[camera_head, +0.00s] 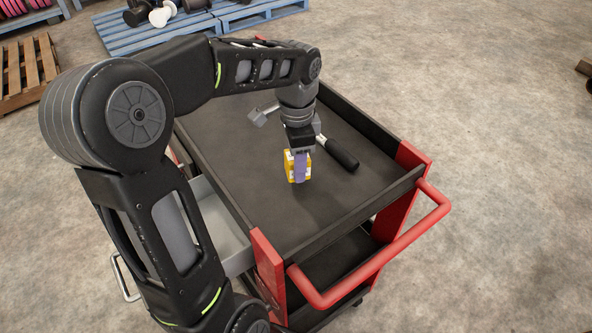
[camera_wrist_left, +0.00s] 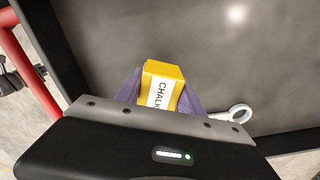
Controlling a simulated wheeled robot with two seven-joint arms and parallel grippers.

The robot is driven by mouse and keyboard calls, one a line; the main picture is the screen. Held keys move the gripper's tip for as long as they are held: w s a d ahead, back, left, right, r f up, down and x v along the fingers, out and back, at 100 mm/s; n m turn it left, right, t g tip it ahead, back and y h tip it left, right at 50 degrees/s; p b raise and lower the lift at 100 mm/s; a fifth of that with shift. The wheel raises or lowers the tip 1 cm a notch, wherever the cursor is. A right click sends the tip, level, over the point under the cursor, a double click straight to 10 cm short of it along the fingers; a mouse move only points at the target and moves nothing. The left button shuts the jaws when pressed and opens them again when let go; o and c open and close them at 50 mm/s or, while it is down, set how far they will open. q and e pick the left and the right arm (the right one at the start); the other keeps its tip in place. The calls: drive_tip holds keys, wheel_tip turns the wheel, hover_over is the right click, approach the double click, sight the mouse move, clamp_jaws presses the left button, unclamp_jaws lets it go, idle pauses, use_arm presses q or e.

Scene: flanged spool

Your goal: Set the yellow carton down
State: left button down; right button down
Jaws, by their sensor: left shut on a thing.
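The yellow carton (camera_head: 289,167) is between the purple fingers of my left gripper (camera_head: 302,168), over the dark top of the cart (camera_head: 252,190). In the left wrist view the carton (camera_wrist_left: 163,72) shows a white label reading "CHALK", with a purple finger of my left gripper (camera_wrist_left: 160,92) on each side. The gripper is shut on it and points down. I cannot tell whether the carton's underside touches the cart top. My right gripper is not in view.
A hammer-like tool with a black handle (camera_head: 341,153) lies behind the carton. A wrench end (camera_wrist_left: 237,113) shows beside the gripper in the wrist view. The cart has a raised rim and a red handle (camera_head: 385,255).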

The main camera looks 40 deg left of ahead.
use_arm(q)
drive_tip(key=shift+f, duration=1.85)
drive_tip(key=shift+f, duration=0.1)
drive_tip(key=c, duration=0.7)
unclamp_jaws()
drive_tip(key=shift+f, duration=0.1)
wheel_tip(320, 180, up, 12)
drive_tip(key=shift+r, duration=0.2)
